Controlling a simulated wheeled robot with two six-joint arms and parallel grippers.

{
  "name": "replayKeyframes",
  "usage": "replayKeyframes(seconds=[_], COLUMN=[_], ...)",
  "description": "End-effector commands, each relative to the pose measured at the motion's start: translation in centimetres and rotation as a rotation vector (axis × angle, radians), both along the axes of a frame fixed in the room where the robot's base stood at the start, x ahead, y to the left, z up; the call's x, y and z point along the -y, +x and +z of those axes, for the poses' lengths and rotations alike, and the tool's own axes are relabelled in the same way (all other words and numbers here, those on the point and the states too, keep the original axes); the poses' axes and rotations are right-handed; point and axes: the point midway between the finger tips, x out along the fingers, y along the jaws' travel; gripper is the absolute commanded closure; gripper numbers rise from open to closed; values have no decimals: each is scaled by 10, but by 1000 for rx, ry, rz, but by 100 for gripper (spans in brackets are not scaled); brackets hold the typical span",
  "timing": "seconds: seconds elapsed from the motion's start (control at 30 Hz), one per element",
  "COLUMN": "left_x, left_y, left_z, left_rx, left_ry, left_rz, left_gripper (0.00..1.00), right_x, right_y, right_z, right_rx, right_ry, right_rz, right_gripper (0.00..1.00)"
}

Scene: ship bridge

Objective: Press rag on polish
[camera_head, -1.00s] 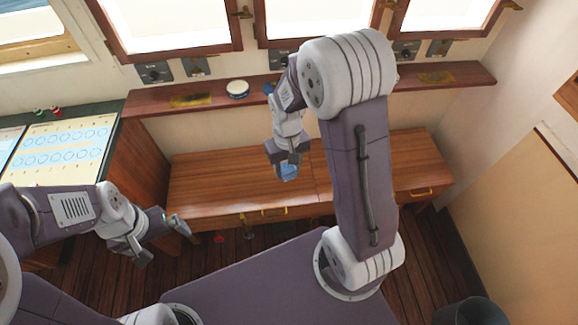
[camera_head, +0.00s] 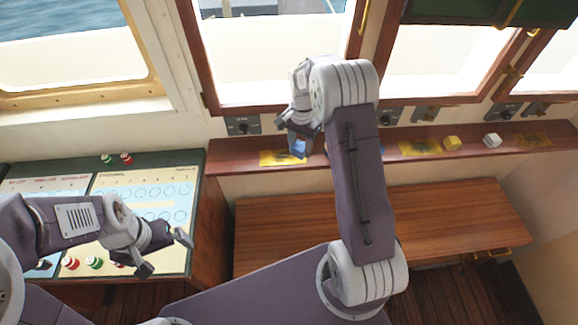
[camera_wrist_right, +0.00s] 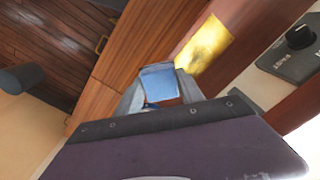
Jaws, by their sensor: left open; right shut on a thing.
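My right gripper (camera_head: 296,144) is shut on a blue rag (camera_head: 299,149) and holds it over the shelf, in front of a yellow patch (camera_head: 272,158). In the right wrist view the rag (camera_wrist_right: 158,82) sits between the fingertips, with the yellow patch (camera_wrist_right: 205,45) just beyond it. I cannot tell whether the rag touches the shelf. The round white-and-blue tin, perhaps the polish, is mostly or wholly hidden behind my right arm. My left gripper (camera_head: 163,254) is open and empty, over the chart panel.
The wooden shelf (camera_head: 233,158) runs under the windows. A second yellow patch (camera_head: 416,148), a yellow block (camera_head: 452,143) and a white block (camera_head: 492,140) are to the right. A wooden desk (camera_head: 270,215) stands below. Red and green knobs (camera_head: 96,262) line the panel.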

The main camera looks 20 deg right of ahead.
Motion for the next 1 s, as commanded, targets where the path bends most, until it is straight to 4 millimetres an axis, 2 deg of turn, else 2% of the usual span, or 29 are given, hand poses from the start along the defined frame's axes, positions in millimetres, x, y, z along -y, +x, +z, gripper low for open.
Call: replayKeyframes(seconds=[0.03,0.1,0.2,0.3,0.4,0.5,0.77,1.0], left_x=[0,0,0,0,0,0,0,0], left_y=[0,0,0,0,0,0,0,0], left_z=[21,36,54,68,75,77,72,54], left_rx=[0,0,0,0,0,0,0,0], left_ry=[0,0,0,0,0,0,0,0], left_rz=[0,0,0,0,0,0,0,0], left_gripper=[0,0,0,0,0,0,0,0], right_x=[21,51,93,127,149,160,161,161], right_y=[11,22,27,27,24,22,22,21], right_z=[14,19,20,17,14,10,3,-22], right_rx=[-2,-3,-5,-4,-3,-2,-1,-2], right_ry=[0,0,0,-1,-1,-1,-1,-1], right_rz=[-122,-301,-510,-660,-754,-800,-808,-806], right_gripper=[88,88,88,88,88,88,88,88])
